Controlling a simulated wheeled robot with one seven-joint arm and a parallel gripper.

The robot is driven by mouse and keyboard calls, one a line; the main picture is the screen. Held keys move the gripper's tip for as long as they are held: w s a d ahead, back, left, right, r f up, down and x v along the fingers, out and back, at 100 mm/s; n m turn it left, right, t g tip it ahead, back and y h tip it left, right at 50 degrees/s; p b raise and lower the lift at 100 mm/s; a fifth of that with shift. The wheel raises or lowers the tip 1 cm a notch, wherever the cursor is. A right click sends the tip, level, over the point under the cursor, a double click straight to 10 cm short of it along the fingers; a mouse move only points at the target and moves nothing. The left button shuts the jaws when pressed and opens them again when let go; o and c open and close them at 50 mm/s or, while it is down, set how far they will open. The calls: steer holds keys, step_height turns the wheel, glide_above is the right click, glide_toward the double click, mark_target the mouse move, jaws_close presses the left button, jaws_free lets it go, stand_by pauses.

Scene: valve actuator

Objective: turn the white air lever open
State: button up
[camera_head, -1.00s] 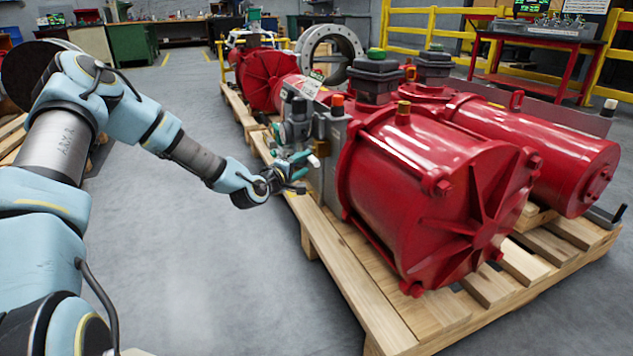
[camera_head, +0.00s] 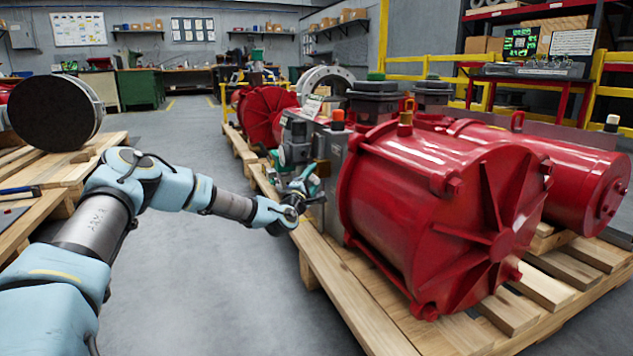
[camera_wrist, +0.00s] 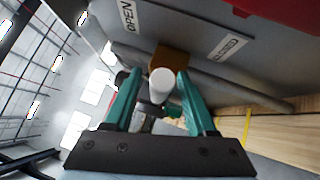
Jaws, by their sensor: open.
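The white air lever (camera_wrist: 162,82) shows in the wrist view as a rounded white end between the two green fingers of my gripper (camera_wrist: 157,88). The fingers are apart, one on each side of it; I cannot tell whether either touches it. A brass-coloured block (camera_wrist: 172,60) sits just behind the lever. An OPEN label (camera_wrist: 128,16) is at the upper left of the grey panel and a CLOSED label (camera_wrist: 228,47) is to the right. In the head view my gripper (camera_head: 308,186) is at the grey control box (camera_head: 331,165) on the red actuator's near-left side, and the lever is hidden there.
The large red actuator (camera_head: 440,205) rests on a wooden pallet (camera_head: 375,318). A second pallet (camera_head: 38,215) with a dark round flange (camera_head: 55,112) stands at the left. The grey floor (camera_head: 215,290) between the pallets is clear.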

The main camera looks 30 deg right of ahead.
steer(key=shift+b+x, duration=0.3)
steer(key=shift+x, duration=0.85)
jaws_close()
stand_by(0.6)
